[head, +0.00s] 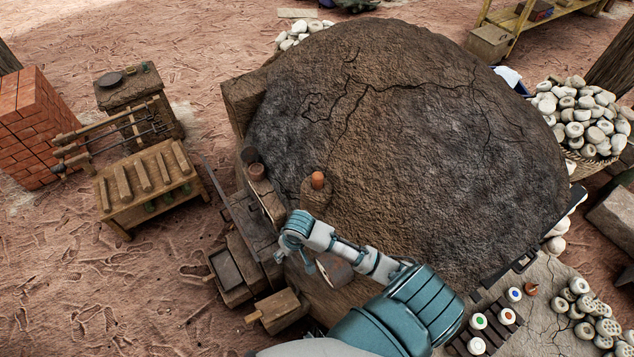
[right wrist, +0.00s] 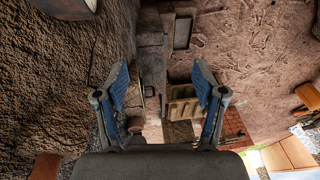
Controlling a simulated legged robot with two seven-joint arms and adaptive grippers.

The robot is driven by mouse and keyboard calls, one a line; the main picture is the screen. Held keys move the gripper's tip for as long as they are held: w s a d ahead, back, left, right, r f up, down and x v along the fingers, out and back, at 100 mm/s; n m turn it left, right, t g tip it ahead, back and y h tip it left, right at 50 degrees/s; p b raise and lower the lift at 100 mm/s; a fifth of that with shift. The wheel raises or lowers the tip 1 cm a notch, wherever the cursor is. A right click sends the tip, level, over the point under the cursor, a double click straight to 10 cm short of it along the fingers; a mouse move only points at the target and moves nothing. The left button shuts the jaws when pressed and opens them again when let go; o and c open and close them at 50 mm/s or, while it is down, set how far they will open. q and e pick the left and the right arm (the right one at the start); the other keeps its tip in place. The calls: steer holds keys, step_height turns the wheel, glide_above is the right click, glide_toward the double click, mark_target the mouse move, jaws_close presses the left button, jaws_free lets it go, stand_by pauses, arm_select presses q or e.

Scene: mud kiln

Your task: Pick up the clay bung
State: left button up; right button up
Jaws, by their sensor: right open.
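An orange-brown clay bung (head: 317,180) stands upright on a small clay stub at the near left flank of the domed mud kiln (head: 400,120). A reddish-brown piece (right wrist: 45,167) at the lower left edge of the right wrist view may be the same bung; it is cut off there. My right gripper (head: 294,232) is just below the bung in the head view and apart from it. In the right wrist view its two blue fingers (right wrist: 163,85) are spread wide with nothing between them. My left gripper is not in view.
Wooden boxes (head: 278,305) stand below the ledge. A slatted bench (head: 148,183) and a brick stack (head: 35,125) are farther left. A basket of pale stones (head: 585,120) is at right. Open ground lies at left.

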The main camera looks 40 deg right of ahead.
steer(key=w+d+r+m+h, duration=0.1)
steer(key=w+d+r+m, duration=0.2)
steer(key=w+d+r, duration=0.35)
step_height(320, 180, up, 16)
steer(key=r+m+g, duration=0.1)
steer(key=m+g, duration=0.1)
steer(key=m, duration=0.8)
glide_above(317, 175)
steer(key=s, duration=0.1)
steer(key=f, duration=0.8)
steer(key=d+f, duration=0.1)
steer(key=f, duration=0.3)
steer(key=shift+w+p, duration=0.15)
steer(key=shift+p, duration=0.25)
steer(key=f, duration=0.3)
steer(key=a+f, duration=0.1)
steer(key=shift+w+f+p, duration=0.3)
steer(key=shift+w+p, duration=0.05)
steer(key=shift+f, duration=0.5)
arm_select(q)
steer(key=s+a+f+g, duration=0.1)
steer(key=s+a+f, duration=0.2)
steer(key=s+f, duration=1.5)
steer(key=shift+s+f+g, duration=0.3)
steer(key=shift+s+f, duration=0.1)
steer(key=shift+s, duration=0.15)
arm_select(e)
steer(key=shift+d, duration=0.1)
steer(key=shift+c, duration=0.3)
